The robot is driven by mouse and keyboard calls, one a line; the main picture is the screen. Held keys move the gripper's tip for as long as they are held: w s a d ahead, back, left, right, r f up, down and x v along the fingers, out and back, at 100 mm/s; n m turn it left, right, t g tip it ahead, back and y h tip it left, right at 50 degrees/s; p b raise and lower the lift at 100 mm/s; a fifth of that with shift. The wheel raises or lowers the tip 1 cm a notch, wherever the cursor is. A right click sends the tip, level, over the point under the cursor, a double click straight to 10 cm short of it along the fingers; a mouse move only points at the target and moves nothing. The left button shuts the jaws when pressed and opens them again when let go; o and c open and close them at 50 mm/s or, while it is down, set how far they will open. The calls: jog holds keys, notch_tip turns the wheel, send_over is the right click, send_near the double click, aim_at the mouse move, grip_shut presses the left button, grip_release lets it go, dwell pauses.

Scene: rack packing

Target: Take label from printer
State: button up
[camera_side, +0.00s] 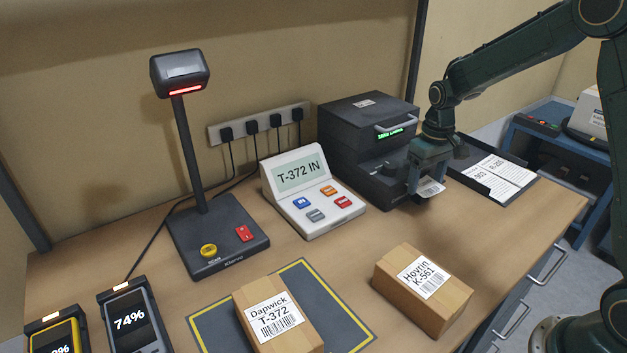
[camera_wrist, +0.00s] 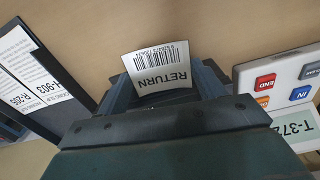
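The printer (camera_side: 352,135) is a dark box at the back with a lit green display and a handle. A white label (camera_side: 431,189) shows at its front, low by my gripper (camera_side: 428,182). In the wrist view the label (camera_wrist: 158,70) is slightly curved and reads RETURN above a barcode. My gripper (camera_wrist: 162,85) has its two fingers apart, one on each side of the label. I cannot see the fingers pressing on it. The label's near edge and the slot are hidden by my gripper.
A display console (camera_side: 312,192) reading T-372 IN stands left of the printer. A dark tray (camera_side: 462,160) with printed sheets lies to its right. Two boxes, Dapwick (camera_side: 277,318) and Hovrin (camera_side: 422,288), lie in front. A scanner stand (camera_side: 215,235) is at left.

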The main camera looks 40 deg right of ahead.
aim_at(424, 187)
jog(key=c, duration=0.3)
jog(key=shift+c, duration=0.2)
notch_tip(424, 187, up, 20)
jog(key=shift+r, duration=0.1)
dwell(0.6)
dwell(0.5)
